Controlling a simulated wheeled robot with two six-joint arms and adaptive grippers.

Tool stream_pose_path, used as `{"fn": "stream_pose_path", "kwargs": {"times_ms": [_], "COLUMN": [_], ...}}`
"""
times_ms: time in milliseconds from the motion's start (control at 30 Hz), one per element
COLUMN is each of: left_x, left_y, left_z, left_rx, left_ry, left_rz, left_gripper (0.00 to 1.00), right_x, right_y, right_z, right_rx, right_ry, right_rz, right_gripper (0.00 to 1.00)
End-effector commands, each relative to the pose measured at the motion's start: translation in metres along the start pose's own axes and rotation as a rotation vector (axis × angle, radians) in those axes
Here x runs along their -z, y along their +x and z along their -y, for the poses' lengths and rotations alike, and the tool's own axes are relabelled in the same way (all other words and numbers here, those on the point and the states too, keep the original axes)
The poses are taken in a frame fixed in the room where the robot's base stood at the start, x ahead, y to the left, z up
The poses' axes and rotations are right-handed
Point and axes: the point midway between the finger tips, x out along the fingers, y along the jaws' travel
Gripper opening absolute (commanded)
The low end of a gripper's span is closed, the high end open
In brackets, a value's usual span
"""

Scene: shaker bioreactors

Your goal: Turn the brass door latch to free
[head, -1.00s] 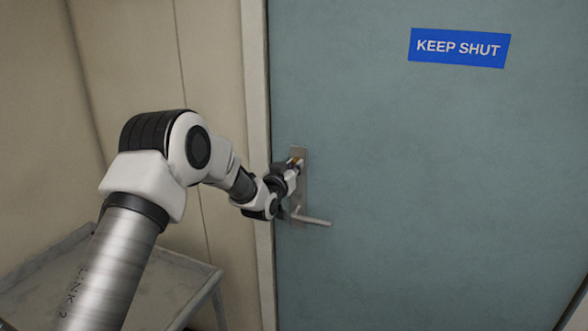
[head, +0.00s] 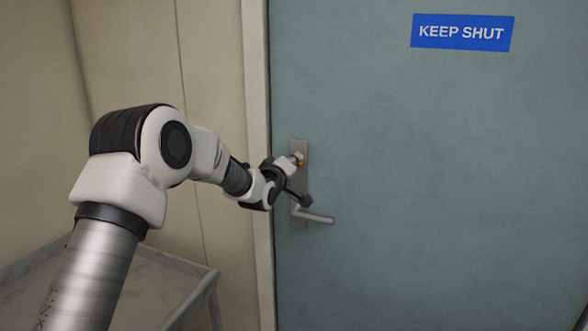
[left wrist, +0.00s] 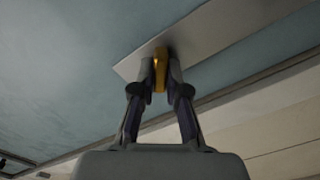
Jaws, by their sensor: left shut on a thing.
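The small brass door latch (head: 300,163) sits near the top of a metal plate on the blue-green door, mostly hidden by my left gripper (head: 297,160). In the left wrist view the latch (left wrist: 160,71) is a yellow piece between the two fingertips of my left gripper (left wrist: 160,76), which is shut on it. The plate (left wrist: 190,40) looks tilted in that view. My right gripper is not in view.
A lever handle (head: 316,217) sticks out to the right on the same plate, just below my left gripper. A blue KEEP SHUT sign (head: 462,32) is higher on the door. A grey table (head: 150,290) stands at lower left, near the beige wall.

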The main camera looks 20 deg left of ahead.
Motion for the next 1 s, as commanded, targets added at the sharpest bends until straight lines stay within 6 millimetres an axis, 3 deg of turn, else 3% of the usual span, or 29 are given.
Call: {"fn": "stream_pose_path", "kwargs": {"times_ms": [500, 1000], "left_x": [-0.001, -0.001], "left_y": [0.0, 0.0], "left_z": [0.004, 0.003], "left_rx": [0.0, 0.0], "left_ry": [-0.461, -0.659], "left_rz": [-0.001, -0.001], "left_gripper": [0.0, 0.0], "right_x": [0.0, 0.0], "right_y": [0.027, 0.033], "right_z": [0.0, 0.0], "right_rx": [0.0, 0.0], "right_ry": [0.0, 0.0], "right_rz": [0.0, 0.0], "right_gripper": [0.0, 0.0]}}
